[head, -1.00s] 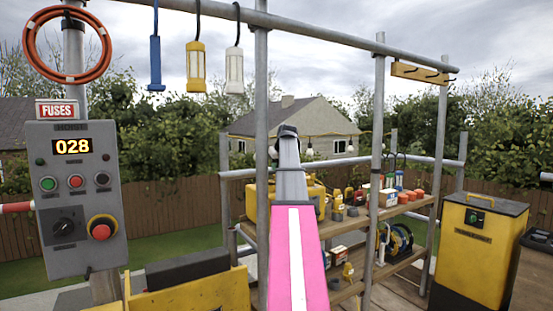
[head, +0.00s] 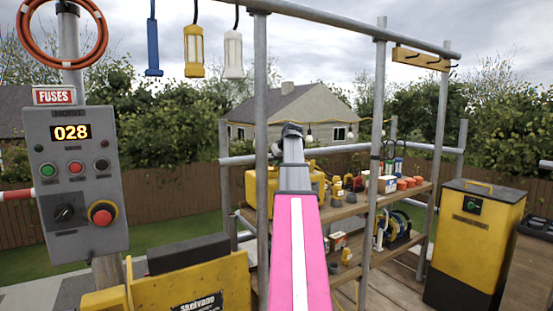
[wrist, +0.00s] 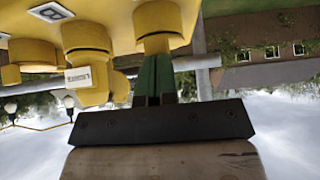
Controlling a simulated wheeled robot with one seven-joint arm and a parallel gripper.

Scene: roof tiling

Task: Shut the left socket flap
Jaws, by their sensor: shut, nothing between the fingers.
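A yellow socket box (head: 257,187) stands on the upper shelf, partly hidden behind my arm in the head view. The wrist view is upside down and shows the box's yellow face (wrist: 120,12) close up, with several round yellow sockets. My gripper (wrist: 156,60) has its green fingers shut and empty. The fingertips are at the rim of the rightmost round socket cover (wrist: 160,25); I cannot tell whether they touch it. Another socket (wrist: 86,40) is beside it, near a white label (wrist: 92,76). Which flap stands open is unclear. In the head view my gripper's fingers are hidden.
Shelves (head: 375,205) hold several small items right of my arm. Scaffold poles (head: 261,110) stand close beside my arm. A grey control panel (head: 76,180) is at left, a yellow cabinet (head: 475,245) at right. Lamps (head: 194,50) hang overhead.

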